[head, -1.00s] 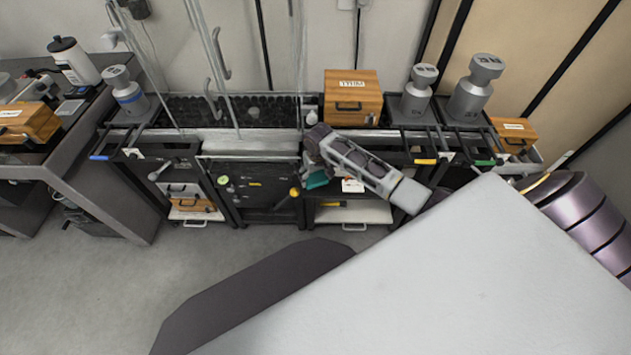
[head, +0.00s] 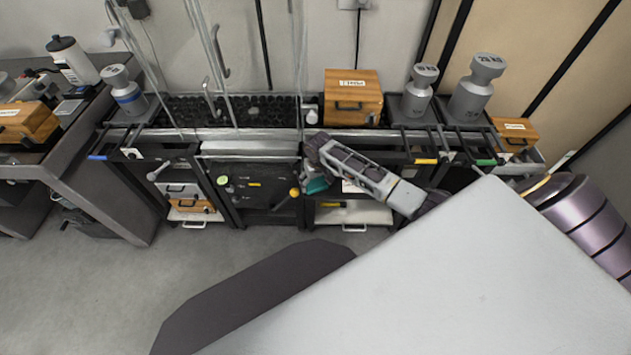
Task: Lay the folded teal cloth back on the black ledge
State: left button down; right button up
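My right gripper (head: 314,176) is at the front edge of the long table, its arm reaching in from the right. A small teal patch of the folded cloth (head: 317,185) shows at its fingertips, in front of the table and below its top. The fingers are largely hidden by the wrist, but the cloth hangs with no support other than the gripper. The black ledge (head: 398,157) appears to be the dark front rail of the table, just right of the gripper; part is behind my arm. My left gripper is not in view.
A wooden box (head: 352,98) stands on the table behind the gripper. Grey weights (head: 418,92) stand to its right. A bed of black pieces (head: 238,110) and thin vertical rods lie left. An open shelf (head: 352,213) is below. My pale body covers the lower right.

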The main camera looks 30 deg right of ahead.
aim_at(317, 185)
jog(key=o, duration=0.4)
jog(key=shift+r, duration=0.7)
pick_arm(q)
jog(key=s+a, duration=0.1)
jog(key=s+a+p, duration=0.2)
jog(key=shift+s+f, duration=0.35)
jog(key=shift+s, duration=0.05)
pick_arm(e)
notch_tip(317, 185, up, 11)
jog(key=s, duration=0.1)
jog(key=shift+s+a, duration=0.15)
jog(key=shift+s, duration=0.05)
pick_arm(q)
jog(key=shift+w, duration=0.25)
pick_arm(e)
jog(key=shift+f, duration=0.15)
